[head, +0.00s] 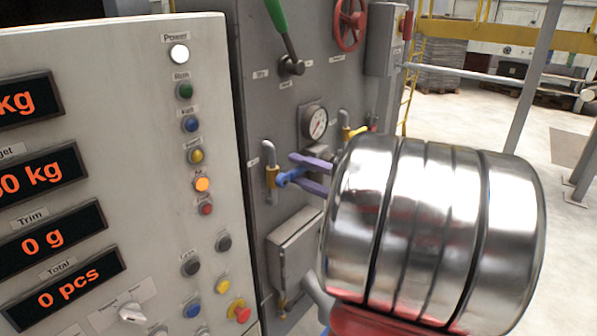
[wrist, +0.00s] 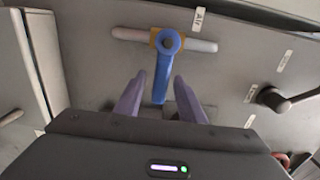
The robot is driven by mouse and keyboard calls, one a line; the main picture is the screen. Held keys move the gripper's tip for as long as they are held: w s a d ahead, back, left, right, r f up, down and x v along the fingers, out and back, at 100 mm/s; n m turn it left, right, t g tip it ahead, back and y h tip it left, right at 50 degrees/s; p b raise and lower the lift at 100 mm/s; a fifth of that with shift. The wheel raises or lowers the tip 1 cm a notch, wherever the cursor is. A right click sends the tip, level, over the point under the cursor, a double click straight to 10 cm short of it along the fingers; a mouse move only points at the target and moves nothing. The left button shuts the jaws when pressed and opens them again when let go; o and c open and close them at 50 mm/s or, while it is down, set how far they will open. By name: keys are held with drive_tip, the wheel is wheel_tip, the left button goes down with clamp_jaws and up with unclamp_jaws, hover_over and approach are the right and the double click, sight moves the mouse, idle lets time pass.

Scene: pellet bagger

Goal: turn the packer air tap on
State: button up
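The air tap has a blue lever (head: 289,178) on a brass body with a short upright pale pipe, on the grey machine panel. In the wrist view the blue lever (wrist: 162,82) sits under a label reading "Air" and points across the pipe, toward my gripper. My gripper (head: 297,170) has purple fingers, which also show in the wrist view (wrist: 159,95). They are open, one on each side of the lever's free end, with a visible gap on both sides. My shiny arm link hides the panel right of the gripper.
A pressure gauge (head: 314,122) and a yellow-handled tap (head: 358,131) are close by. A green-handled lever (head: 279,20) and a red handwheel (head: 350,24) are above. A grey box (head: 295,250) juts out below. The control cabinet (head: 130,180) stands close on the left.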

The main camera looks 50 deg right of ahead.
drive_tip(key=shift+w, duration=0.3)
clamp_jaws()
idle(0.4)
